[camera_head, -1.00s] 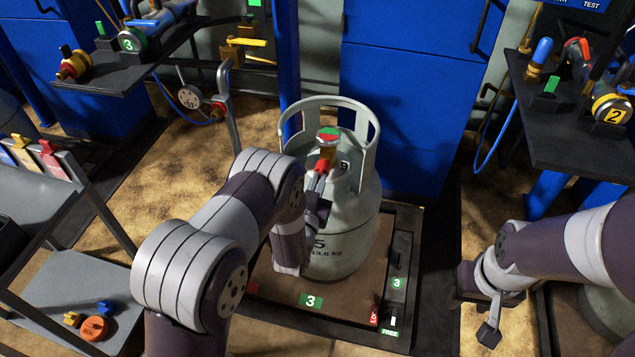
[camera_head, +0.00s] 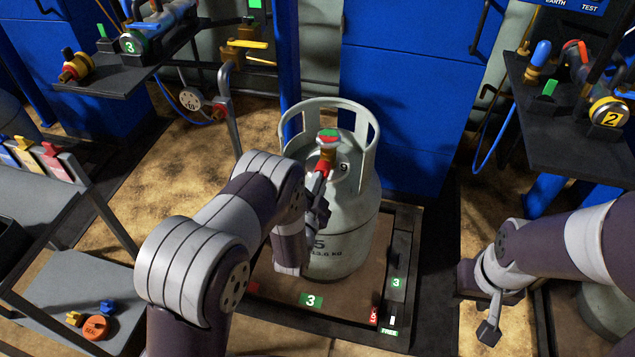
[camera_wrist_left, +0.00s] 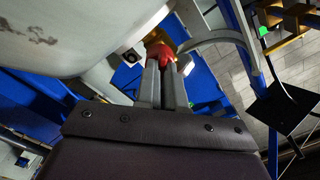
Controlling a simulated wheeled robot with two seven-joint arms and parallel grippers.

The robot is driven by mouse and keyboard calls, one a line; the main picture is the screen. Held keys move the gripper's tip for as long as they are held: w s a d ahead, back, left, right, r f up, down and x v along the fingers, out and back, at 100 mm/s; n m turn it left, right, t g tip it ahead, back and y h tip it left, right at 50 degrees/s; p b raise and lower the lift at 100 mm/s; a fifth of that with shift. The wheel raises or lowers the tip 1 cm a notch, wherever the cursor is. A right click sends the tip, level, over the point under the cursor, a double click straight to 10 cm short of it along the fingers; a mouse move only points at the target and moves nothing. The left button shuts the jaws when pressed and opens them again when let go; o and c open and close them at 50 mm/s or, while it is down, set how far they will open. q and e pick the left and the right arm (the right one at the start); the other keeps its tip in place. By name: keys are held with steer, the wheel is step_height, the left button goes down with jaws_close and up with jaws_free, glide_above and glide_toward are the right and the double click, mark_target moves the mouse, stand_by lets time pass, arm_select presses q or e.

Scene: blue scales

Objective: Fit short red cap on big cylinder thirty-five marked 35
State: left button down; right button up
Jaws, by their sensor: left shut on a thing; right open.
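The big cylinder (camera_head: 355,215) is pale grey and upright, with "5" and "13.6 kg" showing on its side; my arm hides the rest of the number. A brass valve (camera_head: 328,154) with a red and green top stands inside its collar. My left gripper (camera_head: 319,182) is shut on the short red cap (camera_head: 322,167) at the valve's side outlet. The cap also shows between the fingertips in the left wrist view (camera_wrist_left: 163,54). I cannot tell whether it is seated on the outlet. My right gripper (camera_head: 490,318) is open and empty, away to the right.
The cylinder stands on a brown platform (camera_head: 275,293) with green "3" labels. A grey trolley (camera_head: 60,285) stands left with an orange disc (camera_head: 95,327) and small yellow and blue parts. Shelves with valves flank both sides; blue cabinets (camera_head: 410,90) stand behind.

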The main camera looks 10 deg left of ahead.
arm_select(q)
steer(key=shift+m, duration=2)
steer(key=shift+r+m+p, duration=0.1)
steer(key=shift+m+p, duration=0.3)
steer(key=shift+m, duration=0.4)
steer(key=shift+w+m, duration=0.1)
steer(key=shift+m, duration=0.8)
steer(key=m, duration=0.3)
steer(key=shift+p, duration=0.35)
steer(key=shift+m, duration=0.3)
